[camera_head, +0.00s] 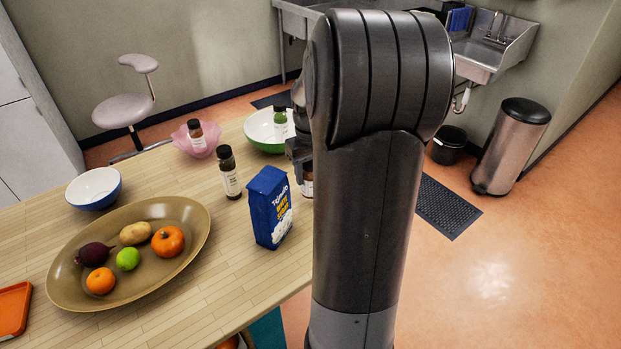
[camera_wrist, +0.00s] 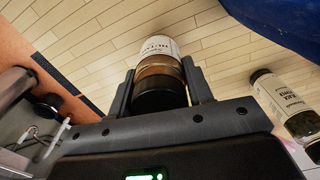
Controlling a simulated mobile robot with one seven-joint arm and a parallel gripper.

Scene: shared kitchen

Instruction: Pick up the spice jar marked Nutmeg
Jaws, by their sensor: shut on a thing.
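My gripper (camera_wrist: 160,88) is shut on a spice jar (camera_wrist: 158,64) with a black cap, brown contents and a white label. The cap end faces the wrist camera, and a finger stands on each side of the jar. Its label is too small and angled to read surely, so I cannot tell whether it says Nutmeg. In the head view, this jar (camera_head: 307,183) shows only partly beside my arm, below my gripper (camera_head: 300,155). Whether it still touches the table is hidden.
A blue carton (camera_head: 268,208) stands just left of the held jar. Another black-capped jar (camera_head: 229,173) stands behind it. A pink bowl (camera_head: 190,150) and a green bowl (camera_head: 262,138) each show a jar. A brown fruit platter (camera_head: 195,255) and white-blue bowl (camera_head: 93,190) lie left.

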